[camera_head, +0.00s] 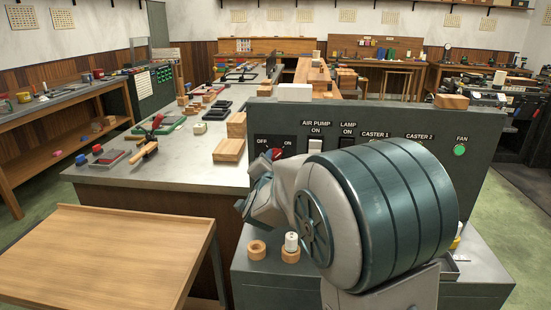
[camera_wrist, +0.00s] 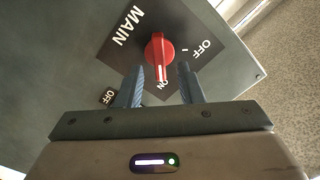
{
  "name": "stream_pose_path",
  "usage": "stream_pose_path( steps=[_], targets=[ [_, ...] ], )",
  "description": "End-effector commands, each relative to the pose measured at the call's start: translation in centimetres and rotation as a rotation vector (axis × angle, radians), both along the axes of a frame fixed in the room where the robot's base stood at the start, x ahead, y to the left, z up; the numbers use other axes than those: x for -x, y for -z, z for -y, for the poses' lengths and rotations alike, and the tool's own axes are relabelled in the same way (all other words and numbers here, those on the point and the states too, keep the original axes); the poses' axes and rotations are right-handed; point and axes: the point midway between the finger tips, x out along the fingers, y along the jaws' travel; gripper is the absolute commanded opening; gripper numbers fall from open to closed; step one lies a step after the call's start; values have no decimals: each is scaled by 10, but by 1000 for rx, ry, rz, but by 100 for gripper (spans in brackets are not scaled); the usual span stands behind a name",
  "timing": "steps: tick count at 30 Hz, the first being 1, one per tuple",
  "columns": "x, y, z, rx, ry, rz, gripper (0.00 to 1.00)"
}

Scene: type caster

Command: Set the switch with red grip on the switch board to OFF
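The switch with the red grip (camera_wrist: 159,50) sits on a black plate (camera_wrist: 122,50) marked MAIN, OFF and ON. Its white mark points toward ON. In the head view the red grip (camera_head: 277,153) shows at the left of the grey switch board (camera_head: 400,125), partly hidden by my arm. My gripper (camera_wrist: 162,69) is open in the wrist view, its two fingertips apart on either side of the grip's lower end. A gap shows on each side, and no contact is visible. How deep the fingers reach around the grip is hard to tell.
The board also carries AIR PUMP and LAMP switches (camera_head: 346,142), partly hidden CASTER controls and a green FAN light (camera_head: 460,150). Wooden rings (camera_head: 257,250) and a white cylinder (camera_head: 291,241) stand below. A workbench (camera_head: 190,160) lies left, with an empty wooden tray table (camera_head: 100,255) in front.

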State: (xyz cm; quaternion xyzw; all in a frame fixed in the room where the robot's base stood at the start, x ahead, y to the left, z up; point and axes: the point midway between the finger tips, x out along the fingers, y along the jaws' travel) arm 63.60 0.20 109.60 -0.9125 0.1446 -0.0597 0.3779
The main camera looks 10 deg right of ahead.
Motion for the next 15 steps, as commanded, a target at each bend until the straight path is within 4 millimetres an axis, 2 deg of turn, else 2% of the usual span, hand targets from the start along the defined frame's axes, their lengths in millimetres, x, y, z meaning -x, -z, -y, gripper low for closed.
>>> stream_pose_path(
  steps=[6,15],
  targets=[
    [-16,0,5,1,1,-1,34],
    [-18,0,6,0,0,0,34]
  ],
)
